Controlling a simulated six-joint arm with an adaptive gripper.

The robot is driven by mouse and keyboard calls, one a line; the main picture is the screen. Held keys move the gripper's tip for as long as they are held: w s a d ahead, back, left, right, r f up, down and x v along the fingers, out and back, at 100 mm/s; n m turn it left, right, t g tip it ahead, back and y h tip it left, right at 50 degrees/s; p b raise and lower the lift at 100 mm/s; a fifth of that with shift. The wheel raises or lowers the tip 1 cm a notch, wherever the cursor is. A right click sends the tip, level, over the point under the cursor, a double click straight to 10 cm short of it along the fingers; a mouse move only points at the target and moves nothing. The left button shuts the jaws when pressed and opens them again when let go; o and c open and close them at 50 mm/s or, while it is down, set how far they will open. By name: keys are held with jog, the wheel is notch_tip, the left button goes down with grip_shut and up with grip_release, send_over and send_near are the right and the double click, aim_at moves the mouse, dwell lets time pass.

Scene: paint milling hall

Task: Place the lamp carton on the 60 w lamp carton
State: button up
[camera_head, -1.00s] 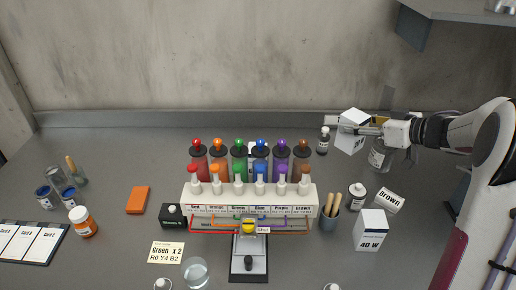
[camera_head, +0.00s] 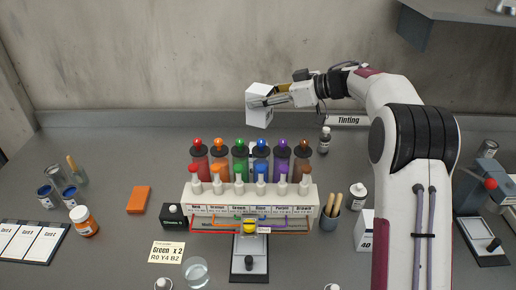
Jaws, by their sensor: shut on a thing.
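My gripper (camera_head: 268,101) is shut on a white lamp carton (camera_head: 259,112). It holds the carton tilted in the air behind the row of coloured dispensers, near the back wall. Part of the carton is hidden by the fingers, and no label is readable on it. Another white carton (camera_head: 362,232) stands on the bench at the right, partly hidden behind my arm. Its visible print reads "40". No carton marked 60 W shows in this view.
The tinting rack (camera_head: 250,196) with several coloured dispensers stands mid-bench below the held carton.

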aim_at(260, 127)
jog(key=shift+a, duration=0.3)
jog(key=shift+f, duration=2.5)
jog(key=shift+f, duration=2.5)
jog(key=shift+f, duration=0.1)
jog(key=o, duration=1.1)
